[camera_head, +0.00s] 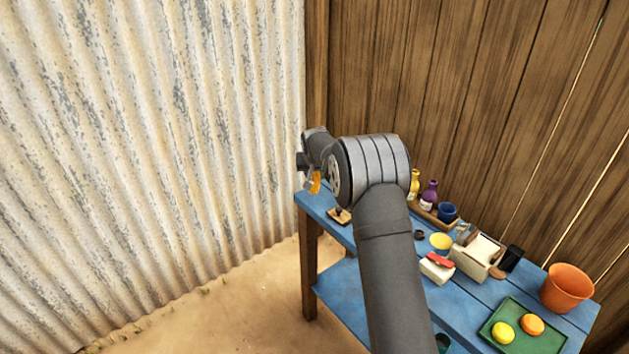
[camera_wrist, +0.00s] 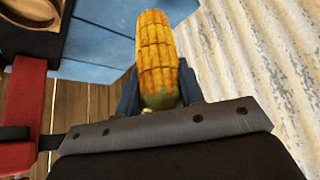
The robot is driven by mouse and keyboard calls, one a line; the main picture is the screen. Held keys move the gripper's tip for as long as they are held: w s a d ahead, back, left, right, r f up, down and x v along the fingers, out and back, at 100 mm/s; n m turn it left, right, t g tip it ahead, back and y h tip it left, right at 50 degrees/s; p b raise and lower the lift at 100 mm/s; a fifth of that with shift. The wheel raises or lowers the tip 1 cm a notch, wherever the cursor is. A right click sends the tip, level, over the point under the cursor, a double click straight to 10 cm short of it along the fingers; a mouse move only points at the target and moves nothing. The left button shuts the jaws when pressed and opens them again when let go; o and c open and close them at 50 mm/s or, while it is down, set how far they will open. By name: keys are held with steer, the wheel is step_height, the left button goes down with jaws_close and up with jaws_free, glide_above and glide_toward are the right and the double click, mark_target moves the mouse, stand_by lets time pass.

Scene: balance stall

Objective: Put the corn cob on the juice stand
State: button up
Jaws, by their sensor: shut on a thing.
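The corn cob (camera_wrist: 158,52) is orange-yellow with a greenish lower end. My gripper (camera_wrist: 158,98) is shut on that lower end, and the cob points away from it. In the head view the cob (camera_head: 315,184) shows as a small orange piece hanging under my gripper (camera_head: 309,178), near the left end of the blue table and above its surface. A small wooden piece (camera_head: 340,216) lies on that left end, partly behind my arm. A wooden holder with a round dark recess (camera_wrist: 28,22) shows in the wrist view. I cannot tell which thing is the juice stand.
A wooden tray (camera_head: 424,213) with a yellow bottle, a purple bottle and a blue cup stands at the back of the blue table (camera_head: 469,310). A green tray (camera_head: 541,340) with round fruits and an orange pot (camera_head: 567,288) are at the right. A corrugated wall (camera_head: 150,150) rises at the left.

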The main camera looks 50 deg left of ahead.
mark_target(314, 176)
steer(key=shift+f, duration=1.65)
steer(key=shift+f, duration=0.15)
steer(key=o, duration=1)
steer(key=shift+r, duration=0.25)
steer(key=v, duration=1.2)
steer(key=shift+f, duration=0.1)
